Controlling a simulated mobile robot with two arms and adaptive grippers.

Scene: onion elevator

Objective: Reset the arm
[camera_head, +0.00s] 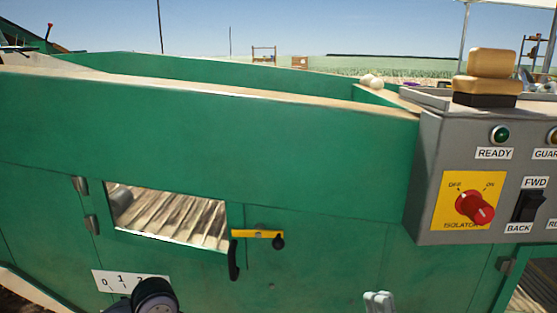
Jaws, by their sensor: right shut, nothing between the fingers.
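My right gripper (380,299) shows at the bottom edge, right of centre. Only its pale fingertips are in view, close together and shut with nothing between them. They are in front of the lower green panel of the onion elevator (230,130). The rest of my right arm is below the picture. I do not make out my left gripper. A dark rounded part (155,296) stands at the bottom left in front of a white 0-1-2 scale plate (108,281); I cannot tell what it belongs to.
A grey control box (430,190) at right carries a red isolator knob (474,207), a black FWD/BACK switch (528,206) and a green READY lamp (499,134). A yellow latch (257,234) sits beside a window (170,217). Pale onions (371,81) lie behind the top rim.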

